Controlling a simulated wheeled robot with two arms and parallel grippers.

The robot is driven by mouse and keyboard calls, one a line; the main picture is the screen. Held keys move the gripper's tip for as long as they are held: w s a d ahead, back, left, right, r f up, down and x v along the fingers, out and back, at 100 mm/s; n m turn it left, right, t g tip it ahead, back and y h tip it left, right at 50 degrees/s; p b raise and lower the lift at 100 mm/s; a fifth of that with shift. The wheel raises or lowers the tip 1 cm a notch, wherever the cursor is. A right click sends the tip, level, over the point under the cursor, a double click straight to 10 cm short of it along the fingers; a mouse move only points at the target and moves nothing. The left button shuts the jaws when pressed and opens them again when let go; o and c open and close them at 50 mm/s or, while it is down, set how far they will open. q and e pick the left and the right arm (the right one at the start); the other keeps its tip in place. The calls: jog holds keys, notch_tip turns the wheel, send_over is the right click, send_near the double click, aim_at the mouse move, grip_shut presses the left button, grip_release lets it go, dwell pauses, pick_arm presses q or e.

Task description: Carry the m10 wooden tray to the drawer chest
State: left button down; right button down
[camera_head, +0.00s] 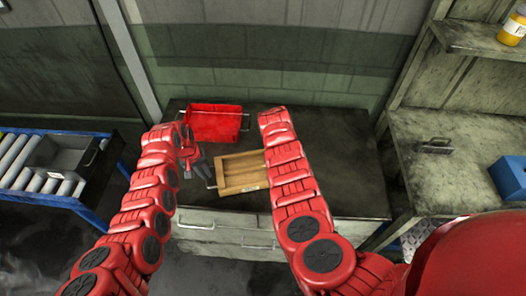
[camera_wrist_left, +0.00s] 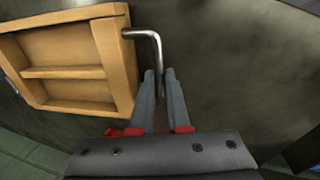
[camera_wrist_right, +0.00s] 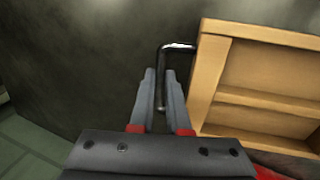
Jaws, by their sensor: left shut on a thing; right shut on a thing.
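The wooden tray (camera_head: 236,174) is in the head view, over the dark top of the drawer chest (camera_head: 345,185). I cannot tell whether it touches the top. It looks empty, with a divider and metal side handles. It also shows in the left wrist view (camera_wrist_left: 118,62) and the right wrist view (camera_wrist_right: 208,75). My left gripper (camera_head: 208,178) is shut on the tray's left handle (camera_wrist_left: 150,34). My right gripper (camera_wrist_right: 160,75) is shut on the other handle (camera_wrist_right: 178,47); my right arm hides it in the head view.
A red bin (camera_head: 215,125) stands on the chest behind the tray. A grey bin (camera_head: 68,157) sits on the blue roller conveyor (camera_head: 82,208) at left. The chest top's right side is clear.

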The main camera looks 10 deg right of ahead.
pick_arm(q)
jog(key=shift+f+b, duration=0.3)
jog(key=shift+f, duration=0.35)
pick_arm(e)
jog(key=shift+f, duration=0.65)
pick_arm(q)
jog(key=c, duration=1.2)
grip_release()
jog(key=shift+r, duration=0.3)
pick_arm(e)
jog(key=c, duration=1.2)
grip_release()
jog(key=shift+r, duration=0.3)
pick_arm(q)
jog(key=o, duration=0.3)
pick_arm(e)
jog(key=o, duration=0.3)
jog(key=shift+a+r, duration=0.1)
jog(key=shift+r, duration=0.35)
pick_arm(q)
jog(key=r, duration=0.4)
jog(key=a+r, duration=0.1)
jog(key=r, duration=0.3)
jog(key=a+r, duration=0.1)
jog(key=r, duration=0.2)
jog(key=shift+s+r, duration=0.1)
jog(key=shift+r, duration=0.3)
pick_arm(e)
jog(key=v, duration=1.1)
